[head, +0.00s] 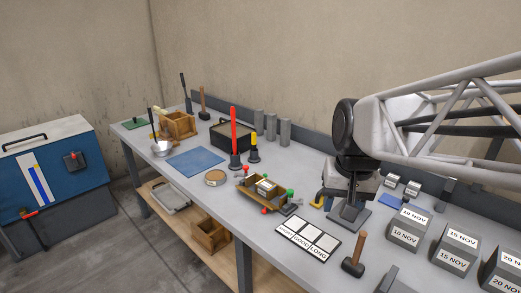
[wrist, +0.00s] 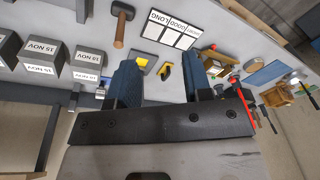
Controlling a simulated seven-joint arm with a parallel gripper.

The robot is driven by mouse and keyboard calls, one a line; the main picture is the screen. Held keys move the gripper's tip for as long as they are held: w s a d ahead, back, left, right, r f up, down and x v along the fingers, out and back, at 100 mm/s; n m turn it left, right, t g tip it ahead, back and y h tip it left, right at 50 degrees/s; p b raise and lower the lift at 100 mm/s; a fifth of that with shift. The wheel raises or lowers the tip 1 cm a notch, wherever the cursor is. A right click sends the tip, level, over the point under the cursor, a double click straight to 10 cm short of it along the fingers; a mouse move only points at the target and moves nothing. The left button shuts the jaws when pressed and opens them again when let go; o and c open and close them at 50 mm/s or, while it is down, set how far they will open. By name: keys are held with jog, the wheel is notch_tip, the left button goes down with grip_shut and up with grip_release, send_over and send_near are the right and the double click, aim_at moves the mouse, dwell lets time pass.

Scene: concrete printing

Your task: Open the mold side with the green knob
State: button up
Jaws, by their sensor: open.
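In the head view the wooden mold (head: 262,198) sits on the bench near its middle, with red knobs and a green knob (head: 290,192) at its right end. A small pale labelled piece lies in it.
A SHORT/GOOD/LONG card (head: 308,238) lies in front of the mold, with a mallet (head: 354,256) to its right. Labelled concrete cubes (head: 408,227) stand at right. A red-handled tool (head: 235,137), a dark box (head: 230,138) and grey cylinders (head: 271,127) stand behind the mold.

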jog(key=w+a+f+m+g+y, duration=0.1)
jog(key=w+a+m, duration=0.1)
jog(key=w, duration=1.2)
jog(key=w+a+f+m+g, duration=0.1)
jog(key=w+a+m+g, duration=0.15)
jog(key=w, duration=1.15)
jog(key=w+a+f+m+y, duration=0.1)
jog(key=w+a+f, duration=0.2)
jog(key=w+f, duration=0.5)
jog(key=w+a+f+m+g, duration=0.1)
jog(key=w+a+f, duration=0.2)
jog(key=w+f, duration=0.6)
jog(key=w, duration=0.8)
jog(key=shift+w+a+m+y, duration=0.15)
jog(key=shift+w+m+y, duration=0.05)
jog(key=shift+m+y, duration=0.2)
jog(key=shift+g, duration=0.25)
jog(key=shift+x, duration=3.9)
grip_shut()
